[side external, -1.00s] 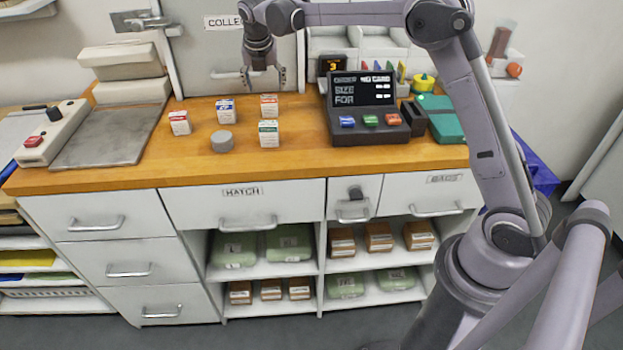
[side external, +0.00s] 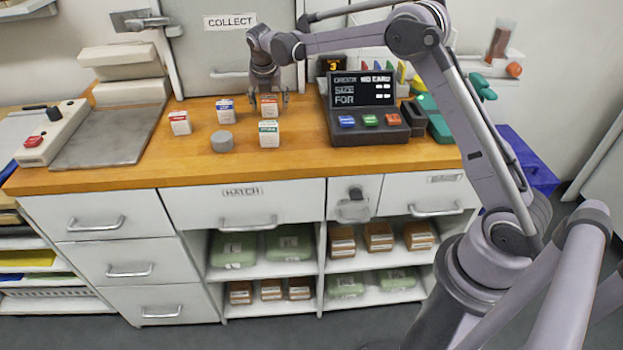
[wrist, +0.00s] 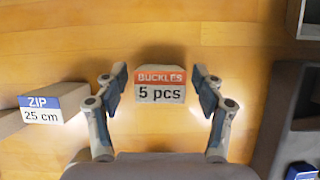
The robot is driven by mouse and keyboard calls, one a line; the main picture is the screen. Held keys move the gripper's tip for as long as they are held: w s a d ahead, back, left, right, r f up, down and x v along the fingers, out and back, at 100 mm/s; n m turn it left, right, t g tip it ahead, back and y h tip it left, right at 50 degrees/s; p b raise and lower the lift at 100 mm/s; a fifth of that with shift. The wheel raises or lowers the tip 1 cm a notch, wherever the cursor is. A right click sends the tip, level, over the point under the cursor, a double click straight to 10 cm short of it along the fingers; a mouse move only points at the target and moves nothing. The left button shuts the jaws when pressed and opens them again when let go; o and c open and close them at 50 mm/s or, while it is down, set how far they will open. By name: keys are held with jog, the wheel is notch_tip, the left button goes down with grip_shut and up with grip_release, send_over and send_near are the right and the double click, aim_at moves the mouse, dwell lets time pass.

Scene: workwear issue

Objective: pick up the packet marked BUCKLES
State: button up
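The packet marked BUCKLES (wrist: 160,86) is white with a red-orange band and reads "5 pcs" in the wrist view. In the side external view the packet (side external: 269,106) stands upright on the wooden counter. My gripper (wrist: 160,88) is open, with one finger on each side of the packet and a visible gap on both sides. In the side external view my gripper (side external: 270,100) is low at the packet, partly behind it.
A ZIP 25 cm packet (wrist: 40,110) lies left of my gripper in the wrist view. A green-banded packet (side external: 269,134), a red-banded packet (side external: 180,123) and a grey round object (side external: 222,141) stand nearby. The dark order terminal (side external: 366,110) is to the right.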

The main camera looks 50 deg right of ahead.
jog(key=c, duration=1)
jog(key=shift+r, duration=0.1)
